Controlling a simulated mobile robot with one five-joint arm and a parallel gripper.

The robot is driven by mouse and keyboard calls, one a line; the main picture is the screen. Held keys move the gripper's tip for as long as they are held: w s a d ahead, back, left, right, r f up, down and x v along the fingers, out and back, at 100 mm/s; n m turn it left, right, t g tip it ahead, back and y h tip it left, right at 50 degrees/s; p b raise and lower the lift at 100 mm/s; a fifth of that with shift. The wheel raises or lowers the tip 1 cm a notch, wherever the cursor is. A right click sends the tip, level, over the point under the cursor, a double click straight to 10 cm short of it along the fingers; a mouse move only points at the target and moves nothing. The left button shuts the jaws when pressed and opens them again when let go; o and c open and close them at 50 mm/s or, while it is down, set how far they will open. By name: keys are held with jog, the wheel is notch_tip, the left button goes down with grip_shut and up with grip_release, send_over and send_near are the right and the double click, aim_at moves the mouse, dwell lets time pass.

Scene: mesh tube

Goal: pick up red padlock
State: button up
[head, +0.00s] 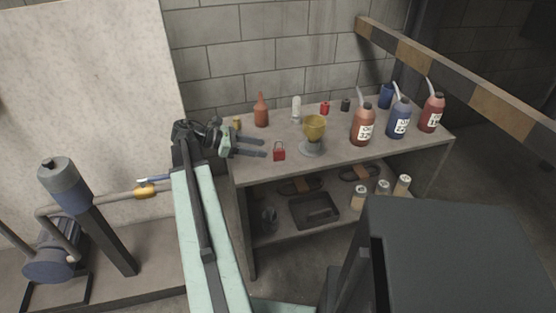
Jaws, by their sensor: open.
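The red padlock (279,152) stands on the tabletop (340,168) near its front edge, left of the yellow goblet. My gripper (266,148) is open at the left end of the table. Its two dark fingers point right toward the padlock, with the fingertips close to the padlock's left side. I cannot tell whether they touch it. Nothing shows between the fingers.
An orange-red bottle (261,112) and a white bottle (296,109) stand behind. Several larger bottles, including a blue one (399,120), fill the right side. A striped beam (460,75) crosses at the right.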

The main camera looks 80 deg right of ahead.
aim_at(278, 149)
jog(key=shift+b+x, duration=0.45)
jog(key=shift+x, duration=0.55)
jog(key=b+x, duration=0.2)
jog(key=x, duration=0.3)
jog(key=shift+s+f, duration=0.15)
jog(key=shift+s, duration=0.2)
grip_shut()
